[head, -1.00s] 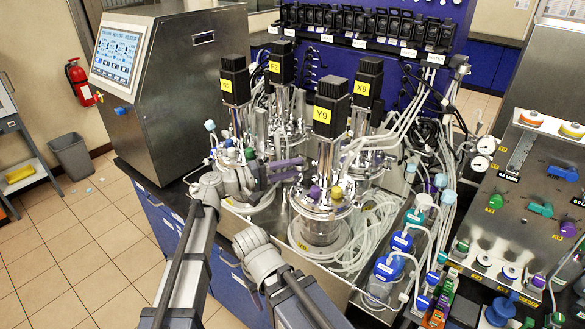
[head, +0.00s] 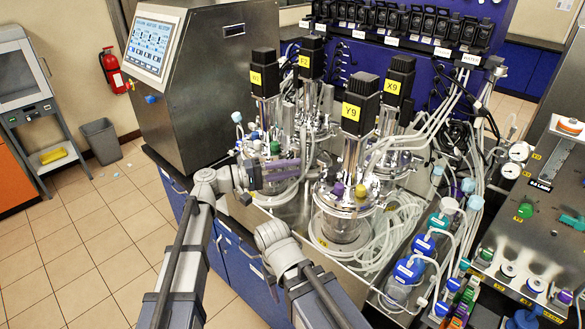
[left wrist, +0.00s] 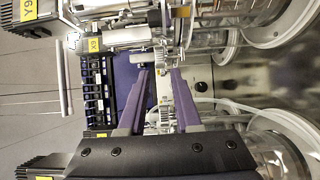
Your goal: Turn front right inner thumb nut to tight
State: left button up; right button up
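The front right vessel (head: 345,226), under the motor marked Y9 (head: 360,104), has a metal lid with a purple knob (head: 337,189) and a yellow knob (head: 361,190). I cannot tell which small part is the inner thumb nut. My left gripper (head: 299,170) has its purple fingers left of this lid, in front of the rear vessels. In the left wrist view its fingers (left wrist: 160,72) stand apart with a gap between them. A ridged metal cylinder (left wrist: 147,60) shows beyond the tips. My right arm's wrist is in front of the vessel, but its fingers do not show.
Clear hoses (head: 400,225) and blue-capped bottles (head: 408,270) crowd the vessel's right side. A steel cabinet with a screen (head: 154,45) stands behind at left. A steel panel with knobs (head: 535,205) is at right. The tiled floor (head: 85,240) at left is mostly free.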

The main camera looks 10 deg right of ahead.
aim_at(320, 164)
pick_arm(q)
jog(key=d+n+t+y, duration=0.1)
jog(key=d+n+t, duration=0.1)
jog(key=d+t, duration=0.1)
jog(key=d+n+t+y, duration=0.1)
jog(key=d+n+t, duration=0.1)
jog(key=d, duration=0.3)
jog(key=shift+w+t, duration=0.2)
jog(key=shift+t, duration=0.6)
jog(key=shift+c, duration=0.3)
grip_shut()
